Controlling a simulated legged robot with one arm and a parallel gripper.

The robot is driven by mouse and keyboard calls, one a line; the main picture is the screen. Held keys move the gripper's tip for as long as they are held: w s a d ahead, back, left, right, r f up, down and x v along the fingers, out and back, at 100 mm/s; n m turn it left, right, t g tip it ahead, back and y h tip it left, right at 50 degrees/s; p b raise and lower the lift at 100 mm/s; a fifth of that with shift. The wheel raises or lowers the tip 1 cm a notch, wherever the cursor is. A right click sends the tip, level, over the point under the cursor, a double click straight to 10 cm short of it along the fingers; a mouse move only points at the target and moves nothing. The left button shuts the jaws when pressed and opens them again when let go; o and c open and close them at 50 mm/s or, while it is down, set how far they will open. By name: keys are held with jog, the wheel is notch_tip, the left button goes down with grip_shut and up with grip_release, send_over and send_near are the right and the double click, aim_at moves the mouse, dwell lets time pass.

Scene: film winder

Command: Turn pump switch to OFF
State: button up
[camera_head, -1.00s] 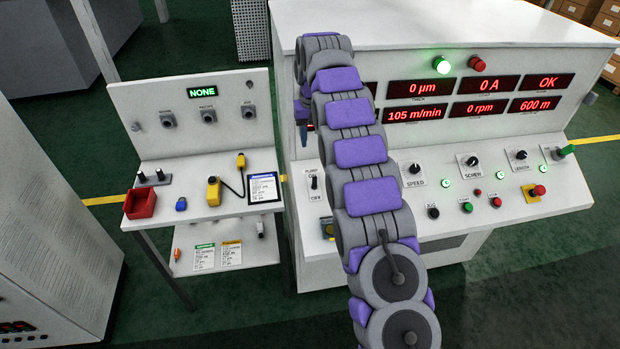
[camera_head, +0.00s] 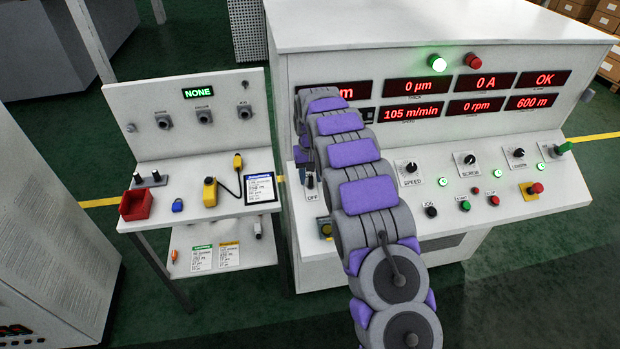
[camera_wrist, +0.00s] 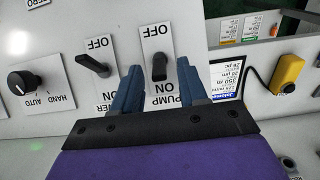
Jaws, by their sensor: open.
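The pump switch (camera_wrist: 159,69) is a black lever on a white plate in the wrist view, where the picture is upside down. Its plate reads OFF at the top of that picture and PUMP ON at the bottom. The lever seems to lean to the ON side. My gripper (camera_wrist: 159,63) is open, its two blue fingers on either side of the lever; whether they touch it I cannot tell. In the head view the pump switch (camera_head: 310,182) shows at the panel's left end, just below my gripper, which my arm partly hides.
In the wrist view a similar OFF/ON switch (camera_wrist: 93,66) stands close beside the pump switch, with a HAND/AUTO knob (camera_wrist: 22,83) beyond it. A side table with a red bin (camera_head: 136,205) and a yellow device (camera_head: 210,192) stands left of the console.

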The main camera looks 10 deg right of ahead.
jog(key=shift+d+f, duration=0.1)
jog(key=shift+f, duration=0.45)
jog(key=c, duration=0.4)
grip_shut()
